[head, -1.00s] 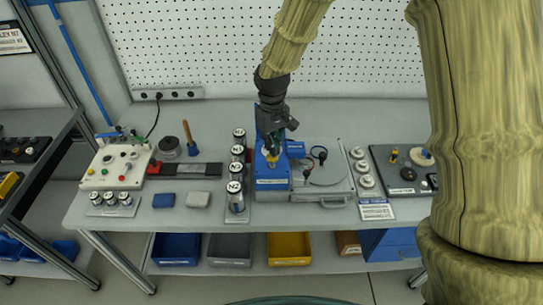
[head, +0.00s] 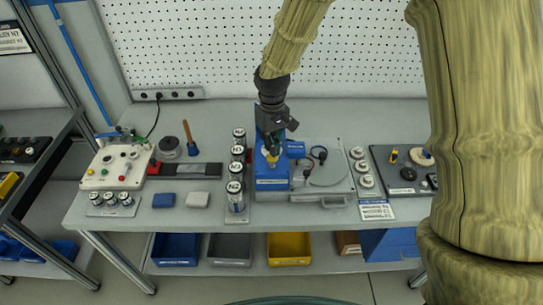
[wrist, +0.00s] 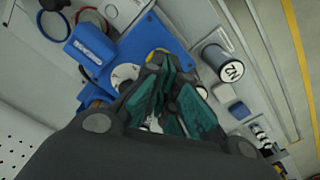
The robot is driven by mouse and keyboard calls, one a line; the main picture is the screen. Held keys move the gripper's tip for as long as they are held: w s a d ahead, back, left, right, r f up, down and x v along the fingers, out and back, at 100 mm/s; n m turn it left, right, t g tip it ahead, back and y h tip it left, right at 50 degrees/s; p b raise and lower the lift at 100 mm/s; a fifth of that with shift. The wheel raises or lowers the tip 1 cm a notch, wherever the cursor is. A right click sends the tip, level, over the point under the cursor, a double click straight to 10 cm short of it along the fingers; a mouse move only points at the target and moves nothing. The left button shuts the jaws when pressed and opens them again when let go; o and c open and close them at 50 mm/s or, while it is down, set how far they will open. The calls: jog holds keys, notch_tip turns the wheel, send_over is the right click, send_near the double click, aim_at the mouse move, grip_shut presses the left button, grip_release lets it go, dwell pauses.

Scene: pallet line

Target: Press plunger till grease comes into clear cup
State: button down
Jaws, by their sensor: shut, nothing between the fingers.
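A blue dispenser stand (head: 271,184) stands upright mid-bench, with a yellow part (head: 271,157) on it that looks like the plunger top. My gripper (head: 273,147) is directly above that yellow part, pointing down, shut and empty. In the wrist view, the teal fingers of my gripper (wrist: 172,105) are over the blue stand (wrist: 176,35), with bits of yellow beside and behind them. Whether the fingertips touch the plunger cannot be told. A clear cup and any grease cannot be made out; the fingers hide part of the stand.
A column of N-labelled cans (head: 236,190) stands close left of the stand. A white control box (head: 117,166) is at far left.

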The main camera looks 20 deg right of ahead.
jog(key=shift+f+b, duration=0.75)
jog(key=shift+f, duration=1.45)
jog(key=shift+r+p, duration=2.85)
jog(key=shift+r, duration=0.9)
